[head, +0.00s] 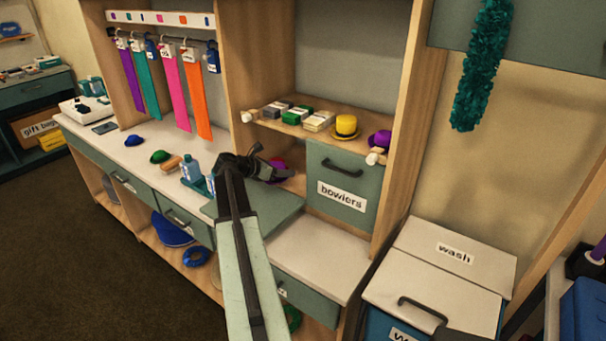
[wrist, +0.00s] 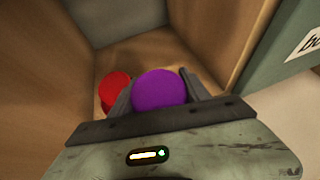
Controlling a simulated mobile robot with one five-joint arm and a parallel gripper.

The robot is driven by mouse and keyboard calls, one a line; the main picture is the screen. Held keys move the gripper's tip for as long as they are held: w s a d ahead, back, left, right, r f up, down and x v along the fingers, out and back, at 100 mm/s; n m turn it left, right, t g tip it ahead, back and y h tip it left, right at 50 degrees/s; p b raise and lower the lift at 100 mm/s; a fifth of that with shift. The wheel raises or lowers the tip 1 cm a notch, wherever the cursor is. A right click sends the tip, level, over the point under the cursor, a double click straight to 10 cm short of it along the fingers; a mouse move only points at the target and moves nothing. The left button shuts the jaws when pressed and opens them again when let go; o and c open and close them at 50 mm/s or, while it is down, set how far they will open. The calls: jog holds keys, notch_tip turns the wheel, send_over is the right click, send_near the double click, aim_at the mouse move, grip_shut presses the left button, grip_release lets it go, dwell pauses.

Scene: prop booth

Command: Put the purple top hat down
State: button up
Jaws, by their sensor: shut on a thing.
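The purple top hat (wrist: 160,88) shows in the wrist view as a round purple top between my two fingers. My gripper (wrist: 158,98) is shut on it, inside or at the mouth of a wooden compartment (wrist: 55,60). A red hat (wrist: 113,88) stands in the compartment just left of the purple one. In the head view my gripper (head: 272,170) is left of the bowlers drawer, with a bit of purple (head: 278,162) behind it. My fingers hide the hat's lower part, and I cannot tell whether it touches the compartment floor.
The bowlers drawer (head: 342,187) is close on the right. A yellow hat (head: 345,127) and another purple hat (head: 380,140) sit on the shelf above. Bottles (head: 191,168) and small hats (head: 160,156) stand on the counter to the left. A wash bin (head: 455,255) is at right.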

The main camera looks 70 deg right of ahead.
jog(key=s+d, duration=0.4)
jog(key=s+d+f, duration=0.1)
jog(key=s+d, duration=0.1)
jog(key=shift+s+d+b, duration=0.15)
jog(key=shift+d+b, duration=0.1)
jog(key=shift+b, duration=0.05)
notch_tip(320, 180, down, 4)
jog(key=b, duration=0.4)
jog(key=shift+s+d, duration=0.1)
jog(key=shift+r, duration=0.3)
jog(key=o, duration=1.3)
jog(key=shift+f, duration=0.1)
jog(key=shift+r+p, duration=0.2)
jog(key=shift+p, duration=0.15)
jog(key=p+v, duration=0.5)
jog(key=v, duration=0.6)
jog(key=shift+r, duration=0.2)
jog(key=shift+a, duration=0.4)
